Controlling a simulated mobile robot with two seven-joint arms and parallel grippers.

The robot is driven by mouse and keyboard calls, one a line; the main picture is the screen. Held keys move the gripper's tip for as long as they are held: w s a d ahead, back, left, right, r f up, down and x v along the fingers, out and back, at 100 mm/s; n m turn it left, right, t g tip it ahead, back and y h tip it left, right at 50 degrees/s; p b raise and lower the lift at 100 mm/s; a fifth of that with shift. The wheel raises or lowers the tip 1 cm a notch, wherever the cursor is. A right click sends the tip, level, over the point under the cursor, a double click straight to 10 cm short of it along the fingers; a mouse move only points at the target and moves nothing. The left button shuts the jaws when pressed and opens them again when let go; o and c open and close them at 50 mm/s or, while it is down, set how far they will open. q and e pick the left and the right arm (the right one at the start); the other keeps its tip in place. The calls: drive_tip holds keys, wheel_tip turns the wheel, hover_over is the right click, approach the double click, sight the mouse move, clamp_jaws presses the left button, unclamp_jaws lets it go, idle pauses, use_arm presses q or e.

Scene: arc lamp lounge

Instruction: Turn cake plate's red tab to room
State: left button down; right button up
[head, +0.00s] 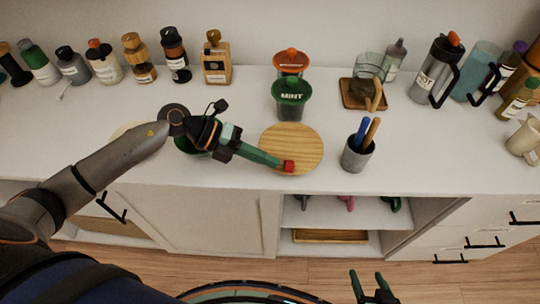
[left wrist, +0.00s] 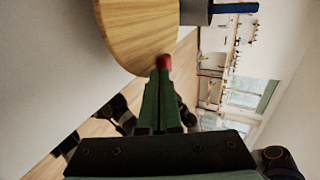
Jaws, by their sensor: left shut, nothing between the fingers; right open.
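The cake plate (head: 290,142) is a round wooden disc on the white counter, in the middle of the head view. Its red tab (head: 289,166) is on the front edge of the disc, toward the room. My left gripper (head: 281,164) is shut and empty, with its fingertips at the tab, apparently touching it. In the left wrist view the plate (left wrist: 140,30) is at the top, and the red tab (left wrist: 164,62) sits just beyond the shut green fingertips (left wrist: 160,75). My right gripper (head: 372,285) is open and empty, low in front of the counter.
A wooden coaster with a glass (head: 365,92) is at the back right. Bottles line the wall. The counter's front strip is clear.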

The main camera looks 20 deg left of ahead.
use_arm(q)
drive_tip(key=shift+w+d, duration=0.1)
drive_tip(key=shift+d, duration=0.3)
use_arm(e)
drive_tip(key=shift+r, duration=0.15)
drive_tip(key=shift+r, duration=0.1)
use_arm(q)
drive_tip(key=shift+d+r+p, duration=0.15)
drive_tip(key=shift+d+p, duration=0.45)
drive_tip(key=shift+p, duration=0.05)
drive_tip(key=shift+d, duration=0.1)
use_arm(e)
drive_tip(key=shift+w+r, duration=0.1)
drive_tip(key=shift+r, duration=0.35)
use_arm(q)
drive_tip(key=shift+f, duration=0.2)
